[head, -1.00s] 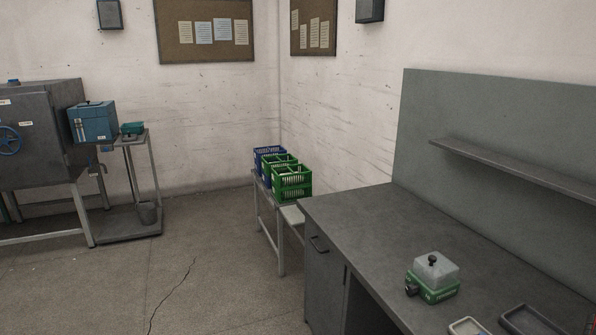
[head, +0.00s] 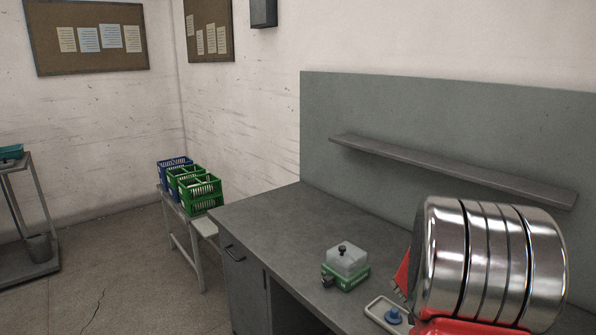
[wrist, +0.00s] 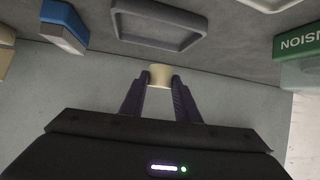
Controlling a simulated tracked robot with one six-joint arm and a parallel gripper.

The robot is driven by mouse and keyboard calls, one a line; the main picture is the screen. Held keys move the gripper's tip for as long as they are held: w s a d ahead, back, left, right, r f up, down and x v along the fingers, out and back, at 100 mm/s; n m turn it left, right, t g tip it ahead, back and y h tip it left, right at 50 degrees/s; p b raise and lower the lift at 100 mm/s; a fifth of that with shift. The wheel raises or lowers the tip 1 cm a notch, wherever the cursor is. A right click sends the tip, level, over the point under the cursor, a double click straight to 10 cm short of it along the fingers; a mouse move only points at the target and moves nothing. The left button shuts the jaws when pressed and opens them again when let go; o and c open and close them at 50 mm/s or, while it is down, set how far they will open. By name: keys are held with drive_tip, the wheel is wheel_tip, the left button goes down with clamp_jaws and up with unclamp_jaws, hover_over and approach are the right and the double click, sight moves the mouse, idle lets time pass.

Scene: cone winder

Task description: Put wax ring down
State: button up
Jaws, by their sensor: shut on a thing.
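The wax ring (wrist: 160,75) is a small cream piece in the wrist view, between the tips of my gripper (wrist: 161,80). The dark fingers are shut on it from both sides. A grey shallow tray (wrist: 158,42) with a raised rim shows just beyond it at the top of the wrist view, apart from the ring. In the head view my shiny arm link fills the lower right, and neither the gripper nor the ring can be made out.
The grey bench (head: 275,215) has a clear left part. On it stand a green-based device with a translucent cover (head: 346,262) and a pale tray (head: 378,308) with a blue knob (head: 393,315). A shelf (head: 450,170) runs above. Green crates (head: 200,190) stand left of the bench.

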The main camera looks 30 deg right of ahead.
drive_tip(key=w+a+n+t, duration=0.1)
drive_tip(key=w+a, duration=0.1)
drive_tip(key=a, duration=0.1)
drive_tip(key=w+a+n+y, duration=0.1)
drive_tip(key=w+a, duration=0.2)
drive_tip(key=w+a+t, duration=0.1)
drive_tip(key=w+a, duration=0.1)
drive_tip(key=shift+w+a+f+n+t, duration=0.3)
drive_tip(key=shift+w+a+f+n, duration=0.05)
drive_tip(key=shift+a+n, duration=0.05)
drive_tip(key=w+a+n+t+y, duration=0.1)
drive_tip(key=w+a+n+y, duration=0.2)
drive_tip(key=a, duration=1.1)
drive_tip(key=w+a+n+t+y, duration=0.2)
drive_tip(key=w+a+n+y, duration=0.1)
drive_tip(key=a, duration=1.1)
drive_tip(key=w+a+n+t+y, duration=0.1)
drive_tip(key=w+a+n+y, duration=0.3)
drive_tip(key=a, duration=1)
drive_tip(key=shift+w+a+f+n+t, duration=0.15)
drive_tip(key=shift+w+a+n+t, duration=0.2)
drive_tip(key=shift+w, duration=0.85)
drive_tip(key=shift+f, duration=0.1)
drive_tip(key=s+f, duration=0.5)
drive_tip(key=f, duration=0.1)
